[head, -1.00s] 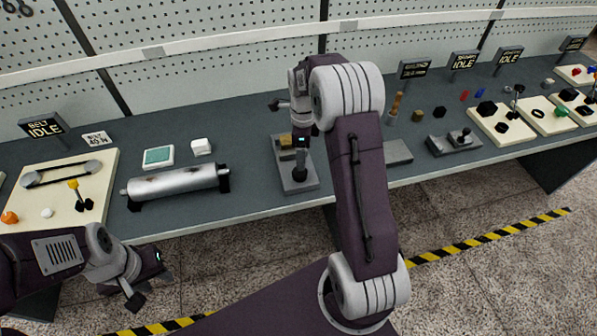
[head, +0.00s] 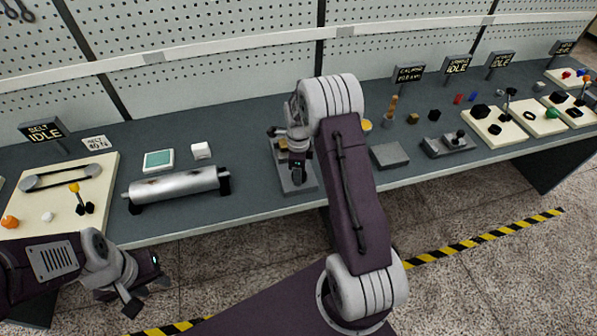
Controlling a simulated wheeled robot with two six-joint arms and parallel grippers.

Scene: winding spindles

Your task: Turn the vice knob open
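A grey vice-like fixture (head: 308,183) stands on the bench at the middle, with a small gold-brown block (head: 283,143) near its back. My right gripper (head: 298,175) points down over this fixture, its dark fingers low at the front part. The gripper and wrist cover much of the fixture, so I cannot make out the knob, or whether the fingers touch it or are closed. My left gripper (head: 146,296) hangs in front of the bench at lower left, fingers apart and empty, away from the fixture.
A silver roller (head: 175,185) on dark supports lies left of the fixture, with a white cube (head: 201,150) behind it. A flat grey plate (head: 389,156) and a grey fixture with a dark knob (head: 448,145) stand to the right. A pegboard wall rises behind.

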